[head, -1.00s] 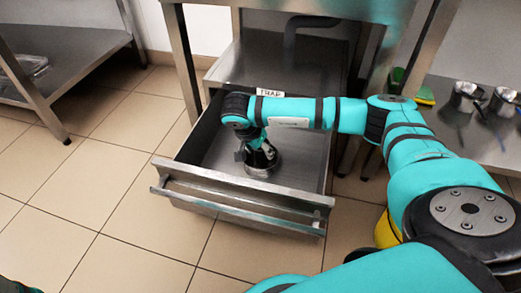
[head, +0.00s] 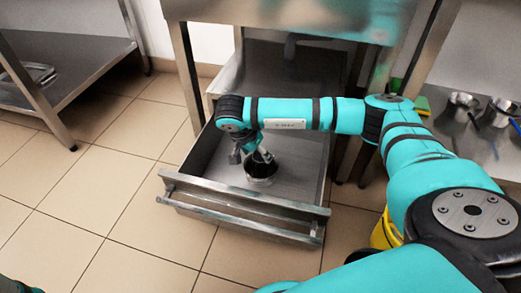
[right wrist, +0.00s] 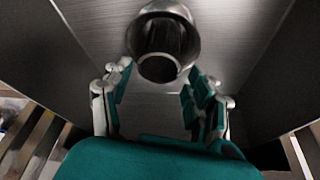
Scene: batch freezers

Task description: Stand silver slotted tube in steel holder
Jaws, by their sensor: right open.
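The steel holder (head: 262,172) is a small round metal cup on the floor of the open drawer, near its front; it also shows in the right wrist view (right wrist: 187,22). A dark, streaked round shape shows inside its rim in the right wrist view; I cannot tell whether it is the silver slotted tube or the holder's inner wall. My right gripper (head: 251,156) is open, pointing down just above and beside the holder. In the right wrist view its spread fingers (right wrist: 160,88) have nothing between them, with the holder just beyond them. My left gripper is not in view.
The steel drawer (head: 240,208) stands pulled out under a worktop, its walls close around my right gripper. Metal pots (head: 497,112) stand on a shelf at the right. A yellow object (head: 384,232) is partly hidden by my right arm. The tiled floor at left is clear.

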